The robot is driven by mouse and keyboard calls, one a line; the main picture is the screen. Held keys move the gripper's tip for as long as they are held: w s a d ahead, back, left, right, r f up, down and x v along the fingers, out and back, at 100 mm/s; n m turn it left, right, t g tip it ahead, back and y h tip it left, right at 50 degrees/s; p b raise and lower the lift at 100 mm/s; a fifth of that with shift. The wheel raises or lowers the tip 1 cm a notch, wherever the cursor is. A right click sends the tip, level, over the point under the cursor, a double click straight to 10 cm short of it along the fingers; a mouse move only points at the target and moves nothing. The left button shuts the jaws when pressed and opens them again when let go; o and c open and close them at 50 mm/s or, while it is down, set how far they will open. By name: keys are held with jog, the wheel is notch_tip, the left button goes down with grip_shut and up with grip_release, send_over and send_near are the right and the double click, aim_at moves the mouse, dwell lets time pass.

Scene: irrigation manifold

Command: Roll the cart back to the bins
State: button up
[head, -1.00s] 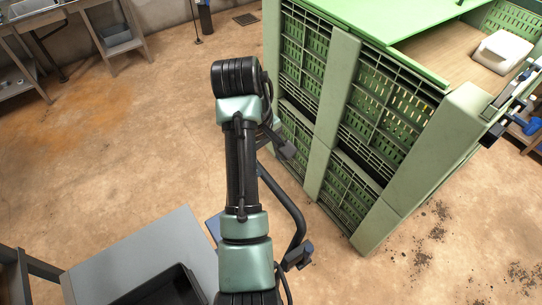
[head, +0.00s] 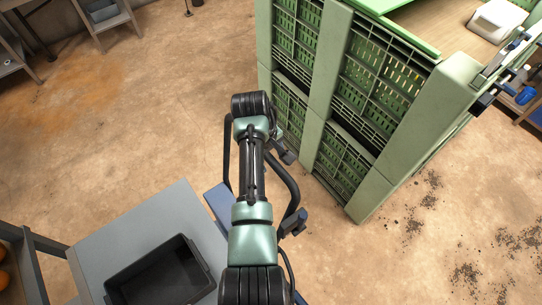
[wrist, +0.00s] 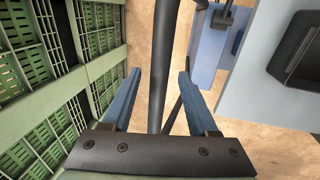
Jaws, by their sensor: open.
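The cart shows as a blue platform (head: 217,203) with a dark tubular handle (head: 288,180), partly hidden under my arm. In the wrist view the handle tube (wrist: 164,45) runs between the two blue fingers of my gripper (wrist: 161,100), which are apart. I cannot tell whether they touch the tube. The cart's blue side (wrist: 212,55) lies to the right of the tube.
A grey table (head: 165,222) with a black tray (head: 160,275) stands close at lower left. Shelving (head: 105,22) stands at upper left. Bare brown floor (head: 150,120) is open left of the bins. Dark crumbs (head: 412,222) lie on the floor at right.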

grip_shut()
dwell(0.3)
dwell(1.1)
